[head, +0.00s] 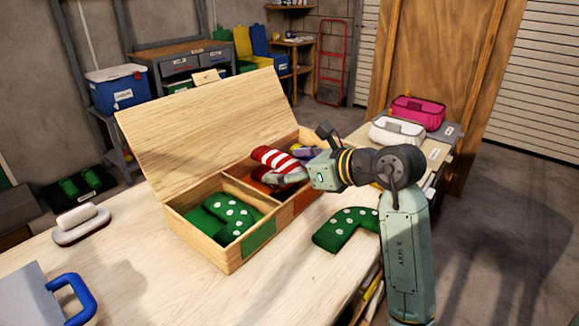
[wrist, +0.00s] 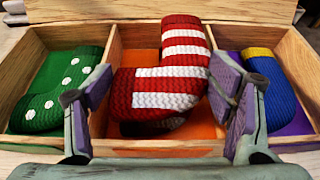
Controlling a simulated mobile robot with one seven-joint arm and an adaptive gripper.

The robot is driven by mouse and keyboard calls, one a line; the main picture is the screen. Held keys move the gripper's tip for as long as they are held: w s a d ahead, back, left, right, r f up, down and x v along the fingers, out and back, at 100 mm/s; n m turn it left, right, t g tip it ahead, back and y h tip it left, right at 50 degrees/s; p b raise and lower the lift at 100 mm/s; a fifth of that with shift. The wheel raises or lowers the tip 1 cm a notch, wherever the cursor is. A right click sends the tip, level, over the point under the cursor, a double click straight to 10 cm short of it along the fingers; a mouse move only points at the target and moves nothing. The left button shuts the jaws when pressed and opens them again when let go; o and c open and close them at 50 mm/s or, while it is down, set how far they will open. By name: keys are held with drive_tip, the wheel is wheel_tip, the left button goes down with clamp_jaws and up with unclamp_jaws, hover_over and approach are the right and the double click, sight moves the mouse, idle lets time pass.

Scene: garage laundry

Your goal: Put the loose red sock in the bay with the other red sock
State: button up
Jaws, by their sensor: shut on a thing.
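A red sock with white stripes (head: 275,158) is between the fingers of my gripper (head: 297,176), over the middle bay of the wooden box. In the wrist view the striped sock (wrist: 182,50) spans the gap between the two purple-padded fingers of my gripper (wrist: 165,88). The middle bay has an orange floor (wrist: 205,130).
The left bay holds a green dotted sock (wrist: 62,90); the right bay, with a purple floor, holds a blue and yellow sock (wrist: 275,85). Another green dotted sock (head: 345,228) lies on the table before the box. Wooden dividers (wrist: 112,60) separate the bays.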

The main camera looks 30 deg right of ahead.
drive_tip(key=shift+f+b, duration=0.35)
drive_tip(key=shift+b, duration=0.1)
drive_tip(key=shift+f+b, duration=0.3)
drive_tip(key=shift+b, duration=0.05)
drive_tip(key=o, duration=1.1)
drive_tip(key=shift+r, duration=0.1)
drive_tip(key=shift+r+p, duration=0.55)
drive_tip(key=shift+p, duration=0.2)
drive_tip(key=shift+s+d+r, duration=0.15)
drive_tip(key=shift+r, duration=0.1)
drive_tip(key=b+v, duration=0.3)
drive_tip(key=v, duration=0.8)
drive_tip(key=shift+s, duration=0.3)
